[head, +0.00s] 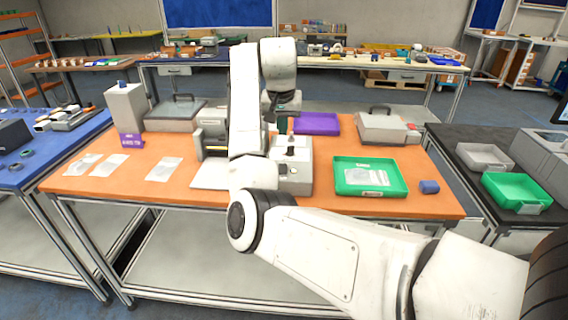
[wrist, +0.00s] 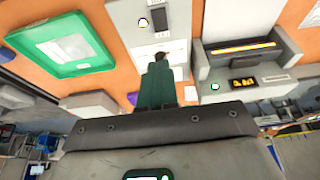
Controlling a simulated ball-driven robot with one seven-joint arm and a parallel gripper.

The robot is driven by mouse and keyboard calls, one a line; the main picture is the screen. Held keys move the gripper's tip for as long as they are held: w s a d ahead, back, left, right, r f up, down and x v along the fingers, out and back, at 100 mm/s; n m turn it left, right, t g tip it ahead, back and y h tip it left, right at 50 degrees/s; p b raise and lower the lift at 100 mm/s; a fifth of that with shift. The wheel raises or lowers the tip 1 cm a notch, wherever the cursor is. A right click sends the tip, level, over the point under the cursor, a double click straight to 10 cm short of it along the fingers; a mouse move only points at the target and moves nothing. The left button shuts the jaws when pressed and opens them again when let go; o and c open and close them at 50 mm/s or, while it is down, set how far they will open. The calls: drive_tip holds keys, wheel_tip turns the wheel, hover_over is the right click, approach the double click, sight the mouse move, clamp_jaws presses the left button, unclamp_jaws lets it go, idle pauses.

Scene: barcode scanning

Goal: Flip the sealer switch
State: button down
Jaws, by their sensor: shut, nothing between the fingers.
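My gripper (wrist: 160,66) is shut and empty, its green fingers pressed together in the wrist view. In the head view my gripper (head: 283,124) hangs above the middle of the orange table, beside my arm. A grey machine with a glowing orange slot and a lit orange display, which looks like the sealer (wrist: 265,66), lies right of the fingers in the wrist view. A round white spot shows on its front. In the head view my arm hides much of the sealer (head: 215,138). A grey box with a black knob (head: 295,178) stands below my gripper. I cannot tell which part is the switch.
A green tray (head: 341,189) with a clear bag lies right of the box on the orange table (head: 432,200). A purple tray (head: 316,123) and a lidded grey case (head: 381,127) stand behind. Flat bags lie at the left, before a purple sign (head: 131,141).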

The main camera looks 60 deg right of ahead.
sight(284, 170)
drive_tip(key=x, duration=0.4)
drive_tip(key=p+x, duration=0.1)
drive_tip(key=x, duration=0.4)
drive_tip(key=p+x, duration=0.1)
drive_tip(key=x, duration=0.4)
drive_tip(key=shift+s+a+f, duration=0.1)
drive_tip(key=shift+s+a, duration=0.1)
drive_tip(key=shift+a, duration=0.1)
drive_tip(key=shift+d+f, duration=0.1)
drive_tip(key=shift+f, duration=0.2)
drive_tip(key=shift+s+a+p, duration=0.1)
drive_tip(key=shift+a+p, duration=0.15)
drive_tip(key=shift+p, duration=0.25)
drive_tip(key=shift+s+a+f+p, duration=0.15)
drive_tip(key=shift+s+a+p, duration=0.15)
drive_tip(key=shift+a+p, duration=0.3)
